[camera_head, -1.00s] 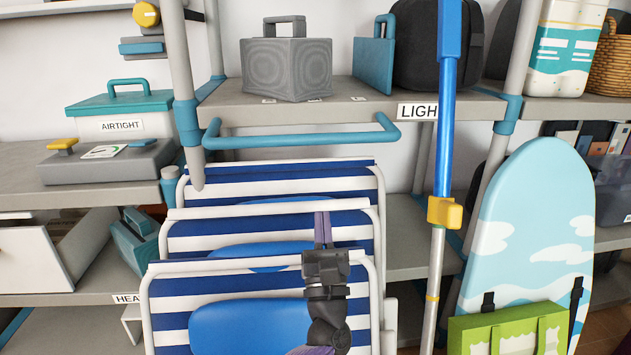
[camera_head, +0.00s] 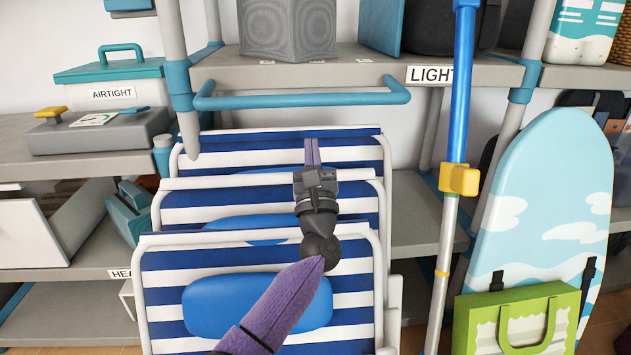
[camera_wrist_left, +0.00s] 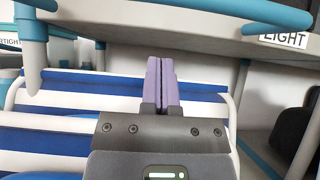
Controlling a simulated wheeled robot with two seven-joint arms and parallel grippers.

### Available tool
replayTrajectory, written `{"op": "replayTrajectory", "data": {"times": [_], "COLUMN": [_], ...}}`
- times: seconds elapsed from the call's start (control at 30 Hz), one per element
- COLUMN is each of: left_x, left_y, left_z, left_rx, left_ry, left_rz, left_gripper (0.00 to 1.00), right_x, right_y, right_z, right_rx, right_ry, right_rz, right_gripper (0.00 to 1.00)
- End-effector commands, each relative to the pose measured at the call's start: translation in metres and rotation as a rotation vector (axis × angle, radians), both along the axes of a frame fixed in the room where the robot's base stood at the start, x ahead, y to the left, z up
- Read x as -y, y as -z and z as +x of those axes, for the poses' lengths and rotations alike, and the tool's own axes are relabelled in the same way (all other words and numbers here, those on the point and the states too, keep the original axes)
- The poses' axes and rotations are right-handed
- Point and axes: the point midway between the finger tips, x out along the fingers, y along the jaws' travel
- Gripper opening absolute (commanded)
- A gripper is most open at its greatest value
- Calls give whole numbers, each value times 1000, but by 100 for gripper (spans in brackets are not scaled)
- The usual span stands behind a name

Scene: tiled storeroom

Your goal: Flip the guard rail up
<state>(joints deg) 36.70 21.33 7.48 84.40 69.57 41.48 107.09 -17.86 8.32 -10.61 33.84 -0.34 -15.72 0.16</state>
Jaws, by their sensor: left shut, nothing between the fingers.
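The guard rail (camera_head: 300,98) is a teal bar across the front of the middle shelf, spanning between the shelf posts and sticking out toward me. Part of it shows in the left wrist view (camera_wrist_left: 255,12) at the top. My left gripper (camera_head: 311,152) reaches up in front of the striped chairs, just below the rail and apart from it. Its purple fingers (camera_wrist_left: 161,82) are closed together and empty in the left wrist view, pointing at the space under the shelf. My right gripper is not in view.
Blue-and-white striped folding chairs (camera_head: 165,258) stand under the shelf (camera_head: 350,73). A blue pole with a yellow clamp (camera_head: 459,180) stands to the right, beside an ironing board (camera_head: 545,190) and a green bag (camera_head: 515,320). A grey speaker box (camera_head: 287,28) sits above the rail.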

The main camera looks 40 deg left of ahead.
Motion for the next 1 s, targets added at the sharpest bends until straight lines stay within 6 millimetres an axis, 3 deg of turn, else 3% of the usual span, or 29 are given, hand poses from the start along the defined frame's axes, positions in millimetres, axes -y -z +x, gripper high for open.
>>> {"op": "replayTrajectory", "data": {"times": [0.13,0.3,0.73,1.0], "left_x": [-7,-9,-9,-7], "left_y": [-26,-43,-46,-58], "left_z": [5,6,6,4], "left_rx": [5,2,-1,-30], "left_ry": [0,0,-1,-1], "left_rz": [1,1,0,-43], "left_gripper": [0,0,0,0], "right_x": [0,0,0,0], "right_y": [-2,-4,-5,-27], "right_z": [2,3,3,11], "right_rx": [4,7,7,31], "right_ry": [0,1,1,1], "right_rz": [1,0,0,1], "right_gripper": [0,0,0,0]}}
